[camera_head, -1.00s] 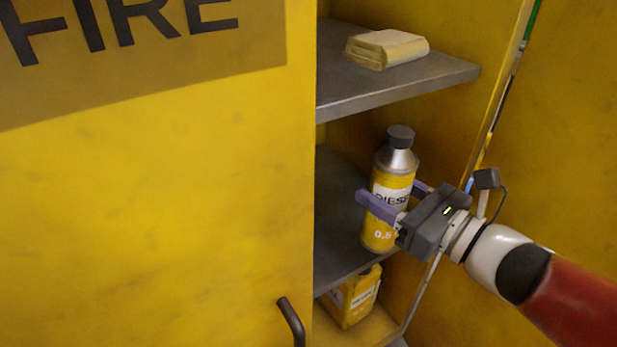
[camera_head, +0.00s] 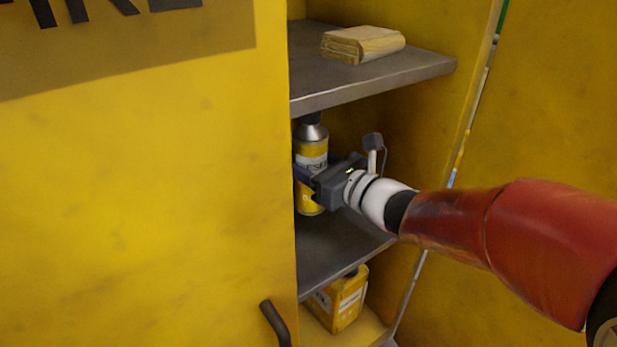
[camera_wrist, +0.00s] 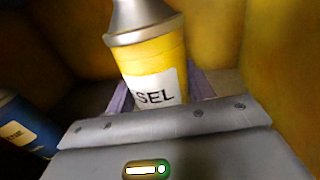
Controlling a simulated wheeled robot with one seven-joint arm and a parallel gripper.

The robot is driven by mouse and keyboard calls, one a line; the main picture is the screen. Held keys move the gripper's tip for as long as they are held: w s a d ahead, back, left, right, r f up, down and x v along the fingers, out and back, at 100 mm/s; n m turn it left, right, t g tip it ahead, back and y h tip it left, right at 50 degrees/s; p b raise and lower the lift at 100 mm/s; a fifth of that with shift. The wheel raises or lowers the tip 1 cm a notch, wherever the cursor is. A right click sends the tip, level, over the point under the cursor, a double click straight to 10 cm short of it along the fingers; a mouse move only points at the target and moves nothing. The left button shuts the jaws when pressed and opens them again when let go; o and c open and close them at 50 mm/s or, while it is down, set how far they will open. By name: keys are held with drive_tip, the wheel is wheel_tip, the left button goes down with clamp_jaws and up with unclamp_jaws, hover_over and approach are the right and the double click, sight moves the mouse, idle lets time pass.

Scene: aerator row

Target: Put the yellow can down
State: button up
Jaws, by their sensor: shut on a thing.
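The yellow can (camera_head: 312,150) has a silver shoulder, a dark cap and a white label. It is upright inside the yellow cabinet, at the middle shelf (camera_head: 340,250), below the upper shelf. My gripper (camera_head: 306,176) is shut around the can's body from the right. The wrist view shows the can (camera_wrist: 152,60) between the two purple fingers, with part of its label readable as "SEL". The head view does not clearly show whether the can's base touches the shelf.
A yellow container (camera_head: 340,302) stands on the cabinet floor below. A blue can (camera_wrist: 22,125) is at the left in the wrist view. The closed left door (camera_head: 150,200) has a dark handle (camera_head: 275,322).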

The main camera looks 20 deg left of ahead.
drive_tip(key=shift+w+a+f, duration=0.15)
drive_tip(key=shift+f, duration=1.5)
drive_tip(key=shift+f+b, duration=0.1)
drive_tip(key=shift+b, duration=0.25)
drive_tip(key=o, duration=1.1)
drive_tip(key=shift+o, duration=0.2)
drive_tip(key=v, duration=1.2)
drive_tip(key=shift+p, duration=0.4)
